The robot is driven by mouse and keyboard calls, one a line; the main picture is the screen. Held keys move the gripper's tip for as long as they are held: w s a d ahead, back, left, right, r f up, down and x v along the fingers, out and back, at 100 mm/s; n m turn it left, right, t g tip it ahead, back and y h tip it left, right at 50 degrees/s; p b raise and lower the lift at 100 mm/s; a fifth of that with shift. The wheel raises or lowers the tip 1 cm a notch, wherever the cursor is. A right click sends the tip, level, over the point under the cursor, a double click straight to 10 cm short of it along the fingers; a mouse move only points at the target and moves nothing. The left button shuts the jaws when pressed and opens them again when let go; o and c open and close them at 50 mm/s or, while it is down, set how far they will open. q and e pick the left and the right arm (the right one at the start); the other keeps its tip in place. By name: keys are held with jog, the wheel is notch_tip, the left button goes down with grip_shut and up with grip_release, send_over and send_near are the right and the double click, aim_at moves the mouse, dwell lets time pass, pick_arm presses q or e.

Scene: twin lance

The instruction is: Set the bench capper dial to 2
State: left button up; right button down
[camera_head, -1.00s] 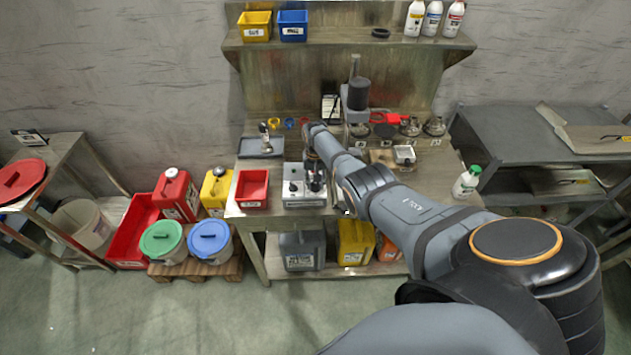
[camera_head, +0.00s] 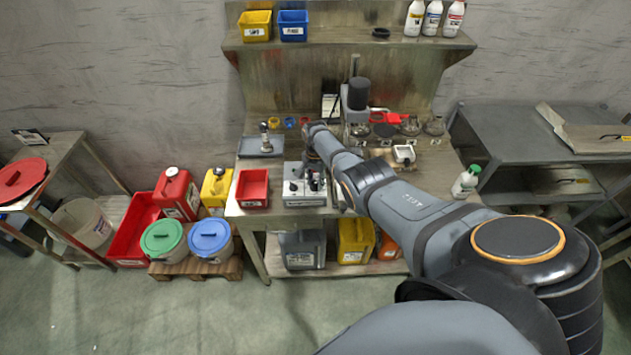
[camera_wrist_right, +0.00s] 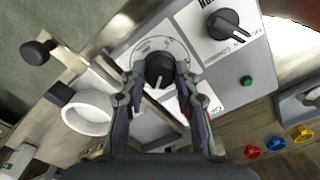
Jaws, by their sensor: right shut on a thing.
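The bench capper is a light grey control box (camera_head: 303,199) at the bench's front edge. Its face shows in the right wrist view (camera_wrist_right: 146,121). A black round dial knob (camera_wrist_right: 159,70) with a pale pointer line sits on a round white scale plate (camera_wrist_right: 183,50). My right gripper (camera_wrist_right: 160,78) has its fingers on both sides of this knob and is shut on it. The scale numbers are too small to read. In the head view my right gripper (camera_head: 314,181) is over the box and partly hides its top. My left gripper is not in view.
A second black knob (camera_wrist_right: 226,23) and a green button (camera_wrist_right: 246,80) sit on the box face near the held dial. A red bin (camera_head: 252,188) stands left of the box. A grey tray (camera_head: 261,147) lies behind. A white bottle (camera_head: 466,182) stands at the right.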

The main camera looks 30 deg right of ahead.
aim_at(315, 183)
dwell(0.5)
jog(key=c, duration=1)
grip_release()
notch_tip(315, 183, up, 12)
